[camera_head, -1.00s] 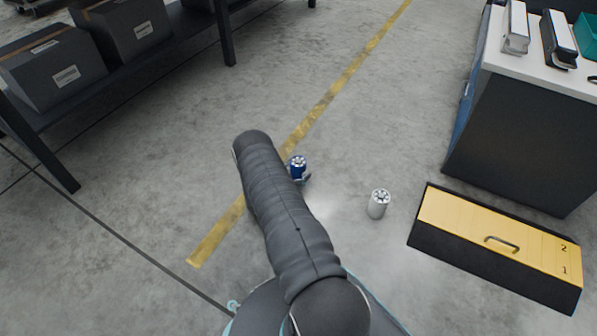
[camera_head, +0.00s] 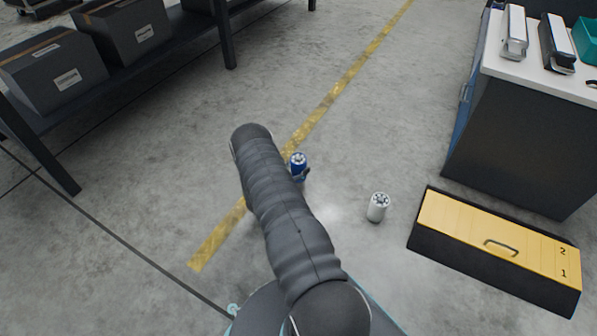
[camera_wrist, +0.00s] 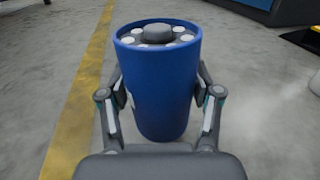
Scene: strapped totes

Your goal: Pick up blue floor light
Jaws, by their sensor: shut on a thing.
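The blue floor light (camera_wrist: 158,85) is an upright blue cylinder with a ring of white lamps and a dark knob on top. In the wrist view it stands between the two fingers of my gripper (camera_wrist: 160,108), which is shut on its sides. In the head view the blue floor light (camera_head: 298,164) shows just right of my arm. A small part of my gripper (camera_head: 304,175) shows beside it, and the rest is hidden behind the arm. I cannot tell whether the light's base touches the floor.
A white floor light (camera_head: 377,207) stands to the right on the floor. A yellow-topped black case (camera_head: 497,240) lies further right, below a dark cabinet with a white top (camera_head: 530,75). A shelf with dark boxes (camera_head: 125,28) is at upper left. A yellow floor line (camera_head: 330,100) runs past.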

